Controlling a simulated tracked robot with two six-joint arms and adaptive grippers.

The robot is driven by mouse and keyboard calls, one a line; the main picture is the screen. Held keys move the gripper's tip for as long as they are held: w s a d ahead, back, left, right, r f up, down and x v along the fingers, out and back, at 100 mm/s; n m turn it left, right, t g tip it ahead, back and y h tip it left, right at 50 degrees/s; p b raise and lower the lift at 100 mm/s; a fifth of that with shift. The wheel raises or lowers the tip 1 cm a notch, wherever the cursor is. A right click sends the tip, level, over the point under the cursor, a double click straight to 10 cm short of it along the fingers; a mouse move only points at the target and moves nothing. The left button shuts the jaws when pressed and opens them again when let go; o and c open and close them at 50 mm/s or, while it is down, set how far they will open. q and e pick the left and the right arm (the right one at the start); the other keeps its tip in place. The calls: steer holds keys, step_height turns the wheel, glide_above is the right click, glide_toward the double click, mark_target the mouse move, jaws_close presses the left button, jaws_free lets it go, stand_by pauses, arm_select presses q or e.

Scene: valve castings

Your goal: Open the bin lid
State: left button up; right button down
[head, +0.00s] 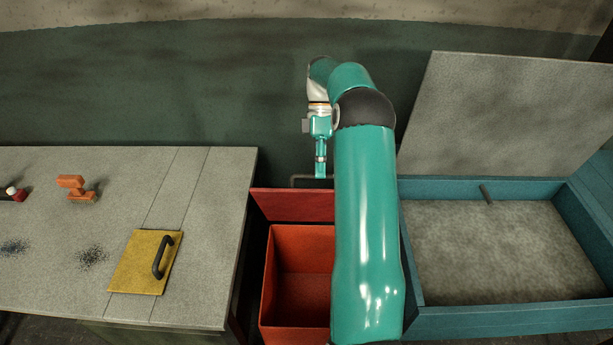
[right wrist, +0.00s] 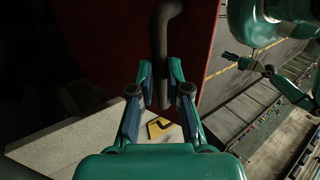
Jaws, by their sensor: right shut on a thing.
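The red bin (head: 299,275) stands in the middle of the head view with its inside exposed. Its red lid (head: 290,206) is tilted up at the bin's back edge. The lid has a dark bar handle (head: 297,181) at its far edge. My right gripper (head: 320,172) is at that handle. In the right wrist view, my right gripper (right wrist: 163,92) is shut on the handle (right wrist: 166,28), with the lid (right wrist: 105,45) behind it. My right arm hides the bin's right side. My left gripper (right wrist: 243,64) shows small in the right wrist view; its fingers are unclear.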

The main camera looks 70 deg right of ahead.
arm_select(q)
steer(key=shift+w+f, duration=0.1)
steer(key=shift+w, duration=0.1)
arm_select(e)
steer(key=shift+w+d+f, duration=0.1)
steer(key=shift+d+f, duration=0.55)
steer(key=shift+f, duration=0.1)
steer(key=c, duration=1.4)
jaws_free()
steer(key=shift+f, duration=0.1)
steer(key=shift+o, duration=1.3)
steer(key=shift+w+d+f, duration=0.2)
steer(key=shift+w+d, duration=0.05)
steer(key=shift+d, duration=0.15)
arm_select(q)
steer(key=shift+d, duration=0.25)
arm_select(e)
steer(key=shift+a+r, duration=0.1)
steer(key=shift+r, duration=0.1)
steer(key=shift+r, duration=0.1)
steer(key=shift+a, duration=0.15)
